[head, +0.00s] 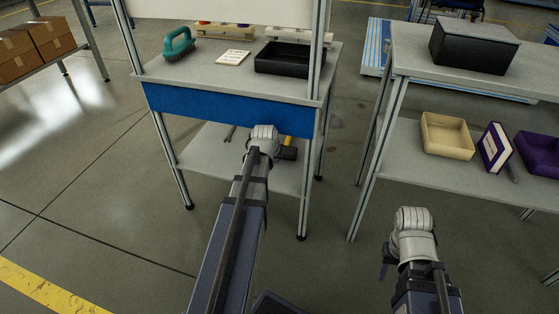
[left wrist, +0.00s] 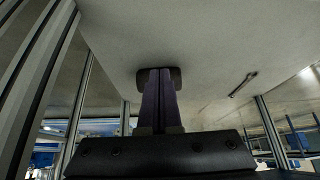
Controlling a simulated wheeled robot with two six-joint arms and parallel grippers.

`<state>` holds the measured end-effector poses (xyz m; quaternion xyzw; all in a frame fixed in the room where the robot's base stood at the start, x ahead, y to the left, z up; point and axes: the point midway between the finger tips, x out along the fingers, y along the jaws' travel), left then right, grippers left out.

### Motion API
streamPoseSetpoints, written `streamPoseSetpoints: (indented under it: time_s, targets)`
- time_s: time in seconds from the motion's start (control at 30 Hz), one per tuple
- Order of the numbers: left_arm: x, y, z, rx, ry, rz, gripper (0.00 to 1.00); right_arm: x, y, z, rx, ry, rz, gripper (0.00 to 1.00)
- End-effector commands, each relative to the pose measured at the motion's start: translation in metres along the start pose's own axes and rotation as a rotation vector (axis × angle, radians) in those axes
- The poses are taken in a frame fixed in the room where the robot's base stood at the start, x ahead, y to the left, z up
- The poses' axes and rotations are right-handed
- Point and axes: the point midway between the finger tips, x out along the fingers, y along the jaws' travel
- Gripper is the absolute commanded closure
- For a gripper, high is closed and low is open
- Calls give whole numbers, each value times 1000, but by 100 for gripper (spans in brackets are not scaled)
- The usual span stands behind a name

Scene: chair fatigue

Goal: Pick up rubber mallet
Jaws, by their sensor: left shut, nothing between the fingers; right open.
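A yellow and black object (head: 289,149), perhaps the rubber mallet, shows partly on the lower shelf of the blue-fronted workbench. My left arm's wrist hides part of it. My left gripper (left wrist: 160,75) is shut and empty, its purple fingers together, reaching in over the lower shelf. In the left wrist view a dark rounded block (left wrist: 174,78) shows just behind the fingertips; I cannot tell whether they touch it. In the head view the left fingers are hidden behind the wrist. My right gripper (head: 385,268) is open, only partly seen, away from the bench at the lower right.
A wrench-like tool (left wrist: 242,84) lies on the same shelf. The bench's blue front panel (head: 225,110) and metal legs (head: 170,160) surround the shelf opening. A green brush (head: 178,46) and black tray (head: 287,59) are on top. Another table (head: 440,70) stands right. Floor between is clear.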

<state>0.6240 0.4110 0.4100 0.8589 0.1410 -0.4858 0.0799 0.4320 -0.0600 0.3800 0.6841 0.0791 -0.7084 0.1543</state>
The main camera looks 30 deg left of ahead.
Motion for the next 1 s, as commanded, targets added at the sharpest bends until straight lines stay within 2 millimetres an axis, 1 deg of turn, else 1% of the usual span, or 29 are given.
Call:
streamPoseSetpoints:
  time_s: [0.03,0.17,0.27,0.67,0.7,0.8,0.9,1.0]
  targets:
    - [7,0,1,0,0,0,100,7,-1,0,0,0,0,50]
    - [23,0,2,1,-1,0,100,20,-2,-1,0,1,0,50]
    - [38,0,2,1,-1,0,100,33,-3,-2,0,2,0,50]
    - [105,1,2,1,-1,0,100,90,-9,-5,0,3,0,50]
    - [103,0,-12,1,-1,0,100,81,-8,-5,0,3,0,50]
    - [110,0,-27,1,0,0,100,80,-8,-5,0,3,0,50]
    - [114,0,-33,1,-1,0,100,80,-8,-5,0,3,0,50]
    - [115,1,-35,1,-1,0,100,80,-8,-5,0,3,0,50]
